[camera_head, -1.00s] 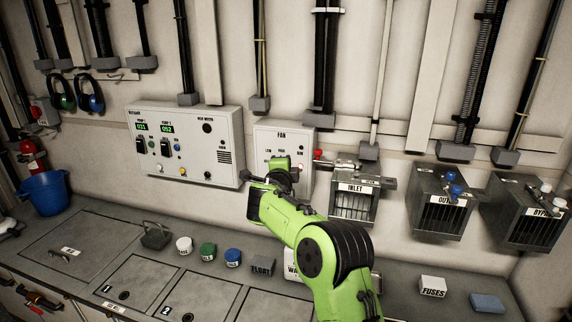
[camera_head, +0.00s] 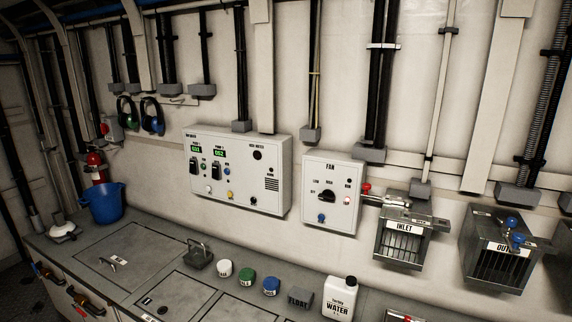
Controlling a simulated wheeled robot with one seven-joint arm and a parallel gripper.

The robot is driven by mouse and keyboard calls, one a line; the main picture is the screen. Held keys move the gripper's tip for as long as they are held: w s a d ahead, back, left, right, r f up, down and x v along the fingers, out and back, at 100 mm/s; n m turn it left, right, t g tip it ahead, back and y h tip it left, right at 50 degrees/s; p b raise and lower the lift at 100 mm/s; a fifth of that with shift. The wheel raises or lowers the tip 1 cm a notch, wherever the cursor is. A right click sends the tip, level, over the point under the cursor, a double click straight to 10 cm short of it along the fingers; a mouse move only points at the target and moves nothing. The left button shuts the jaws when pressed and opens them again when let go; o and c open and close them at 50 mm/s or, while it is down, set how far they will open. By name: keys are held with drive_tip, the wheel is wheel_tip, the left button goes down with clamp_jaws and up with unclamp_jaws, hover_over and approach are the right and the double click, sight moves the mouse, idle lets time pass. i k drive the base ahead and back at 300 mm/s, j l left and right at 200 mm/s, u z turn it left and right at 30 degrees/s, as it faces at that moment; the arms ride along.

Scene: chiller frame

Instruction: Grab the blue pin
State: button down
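Two round blue heads, an upper one (camera_head: 512,222) and a lower one (camera_head: 518,240), stick up on top of the grey outlet box (camera_head: 493,262) on the wall at the right. They look like blue pins, but their shafts cannot be made out. A small blue knob (camera_head: 321,218) also shows on the fan panel (camera_head: 333,170). I cannot tell from the picture alone which blue part is the task's pin. My gripper is not in view.
The inlet box (camera_head: 402,248) with a red-headed part (camera_head: 366,188) is left of the outlet box. On the counter (camera_head: 122,243) stand a white water bottle (camera_head: 340,298), a dark float block (camera_head: 299,300), several small jars and a blue bucket (camera_head: 102,202).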

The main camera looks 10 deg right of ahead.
sight(511, 223)
drive_tip(key=z, duration=1.5)
drive_tip(key=l+u, duration=0.2)
drive_tip(key=u, duration=0.25)
drive_tip(key=i+l+u, duration=0.1)
drive_tip(key=u, duration=0.35)
drive_tip(key=l+u, duration=0.3)
drive_tip(key=u, duration=0.15)
drive_tip(key=k+l+u, duration=0.1)
drive_tip(key=u, duration=0.35)
drive_tip(key=l, duration=0.1)
